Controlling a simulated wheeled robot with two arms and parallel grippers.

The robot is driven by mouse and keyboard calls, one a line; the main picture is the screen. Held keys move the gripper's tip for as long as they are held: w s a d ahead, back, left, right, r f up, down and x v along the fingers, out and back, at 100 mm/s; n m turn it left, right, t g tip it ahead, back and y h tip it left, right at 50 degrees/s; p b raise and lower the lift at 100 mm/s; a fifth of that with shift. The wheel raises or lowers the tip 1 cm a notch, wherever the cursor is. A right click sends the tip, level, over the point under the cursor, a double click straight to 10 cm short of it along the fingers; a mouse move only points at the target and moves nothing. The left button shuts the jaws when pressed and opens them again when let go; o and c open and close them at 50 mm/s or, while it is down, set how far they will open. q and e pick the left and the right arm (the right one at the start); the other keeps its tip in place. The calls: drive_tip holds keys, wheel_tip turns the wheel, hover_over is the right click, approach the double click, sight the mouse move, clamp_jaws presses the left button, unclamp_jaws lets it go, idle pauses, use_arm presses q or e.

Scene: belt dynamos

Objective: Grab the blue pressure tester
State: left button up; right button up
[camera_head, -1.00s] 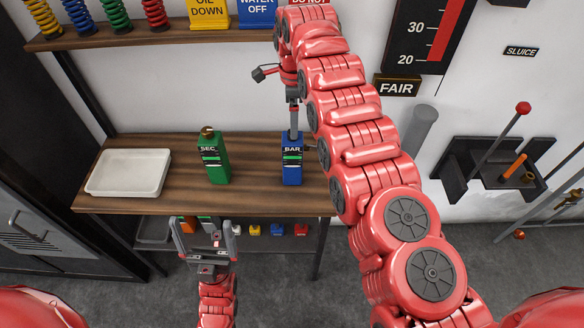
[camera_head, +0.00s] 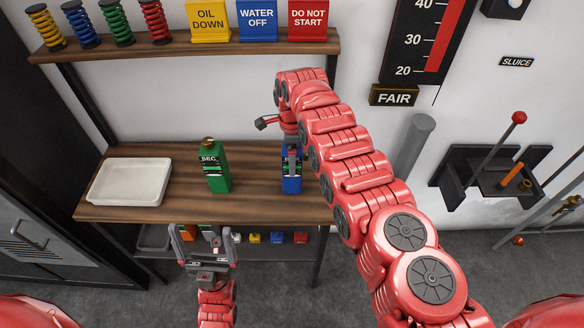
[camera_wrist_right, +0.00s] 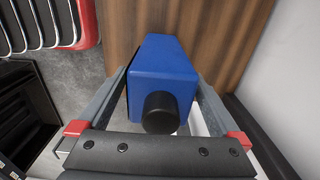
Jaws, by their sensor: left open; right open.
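The blue pressure tester (camera_head: 292,184) stands upright on the wooden shelf, right of a green unit marked SEC (camera_head: 214,168). My right gripper (camera_head: 291,154) has come down over its top, and the arm partly hides it. In the right wrist view the blue tester (camera_wrist_right: 160,68), with its black round knob, sits between the two open fingers of my right gripper (camera_wrist_right: 160,86). I cannot tell whether either finger touches it. My left gripper (camera_head: 203,232) is open and empty, in front of the shelf edge and lower left of the green unit.
A white tray (camera_head: 131,201) sits at the left end of the wooden shelf (camera_head: 250,208). Small coloured items (camera_head: 277,238) sit on a lower shelf. Above, an upper shelf (camera_head: 172,48) holds springs and signs. A lever rack (camera_head: 470,180) is on the right wall.

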drive_tip(key=shift+r, duration=0.1)
clamp_jaws()
idle(0.3)
drive_tip(key=shift+r, duration=0.1)
